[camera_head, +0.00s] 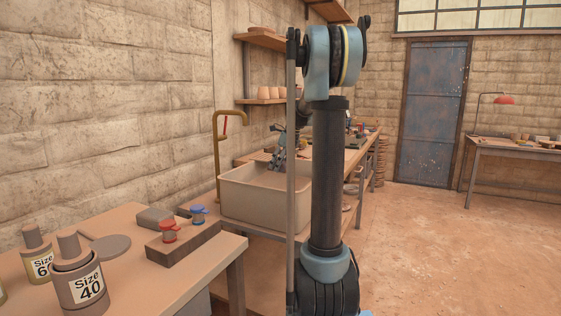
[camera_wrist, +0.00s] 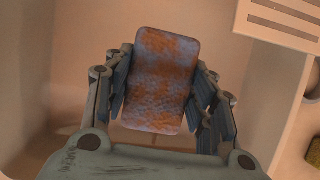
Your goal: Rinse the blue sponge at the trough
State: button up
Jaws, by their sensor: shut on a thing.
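The blue sponge (camera_wrist: 165,82) is in the wrist view, held between the two fingers of my gripper (camera_wrist: 163,95). Its visible face is mottled with orange-brown stains over the blue. In the head view my gripper (camera_head: 277,158) points down at the pale trough (camera_head: 250,203), over its far part. I cannot make out the sponge in the head view. In the wrist view the trough's beige inside (camera_wrist: 75,35) surrounds the sponge. I cannot tell whether the sponge touches the trough's floor or any water.
A yellow pipe tap (camera_head: 216,160) with a red lever stands at the trough's left. A slatted board (camera_wrist: 284,18) lies beside the trough. The near table (camera_head: 130,285) carries labelled jars (camera_head: 81,290) and a block (camera_head: 185,247) with red and blue fittings. The floor at right is clear.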

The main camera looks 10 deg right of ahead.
jog(key=shift+f, duration=5.5)
jog(key=shift+r, duration=7.65)
jog(key=shift+r, duration=0.15)
